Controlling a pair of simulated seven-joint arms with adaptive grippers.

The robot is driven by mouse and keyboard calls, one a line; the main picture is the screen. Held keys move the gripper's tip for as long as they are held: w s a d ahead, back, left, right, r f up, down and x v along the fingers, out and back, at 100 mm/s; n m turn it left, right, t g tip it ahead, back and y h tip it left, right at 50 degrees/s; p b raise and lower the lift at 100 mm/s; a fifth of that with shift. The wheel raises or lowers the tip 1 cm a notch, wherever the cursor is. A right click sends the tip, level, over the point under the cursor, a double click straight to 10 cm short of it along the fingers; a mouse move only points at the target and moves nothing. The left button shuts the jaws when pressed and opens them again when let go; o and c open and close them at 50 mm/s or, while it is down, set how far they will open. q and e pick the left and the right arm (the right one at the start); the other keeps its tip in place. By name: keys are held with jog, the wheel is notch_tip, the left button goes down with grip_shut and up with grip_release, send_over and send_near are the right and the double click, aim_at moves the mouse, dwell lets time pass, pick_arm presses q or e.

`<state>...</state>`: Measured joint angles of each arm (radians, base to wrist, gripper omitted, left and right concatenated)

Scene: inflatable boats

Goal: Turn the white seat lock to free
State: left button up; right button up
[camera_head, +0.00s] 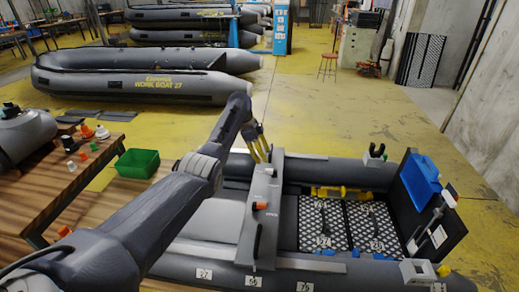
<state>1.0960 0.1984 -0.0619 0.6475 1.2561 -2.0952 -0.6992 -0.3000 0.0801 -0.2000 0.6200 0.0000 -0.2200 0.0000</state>
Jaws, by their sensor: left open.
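The grey seat board (273,190) lies across the inflatable boat. A small white piece (270,171), which looks like the white seat lock, sits near its far end; its setting is too small to read. An orange knob (260,206) and a black handle (257,240) are nearer on the same board. My left gripper (262,155) has yellowish fingers pointing down at the board's far end. It is open and empty, just beyond and left of the white piece; I cannot tell whether it touches the board. My right gripper is not in view.
A wooden bench (70,190) with a green bin (137,163) and small coloured parts stands at left. The boat's grey tube (345,170) runs along the far side. Patterned floor plates (324,222) lie right of the seat.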

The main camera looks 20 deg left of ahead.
pick_arm(q)
jog(key=shift+v, duration=1.6)
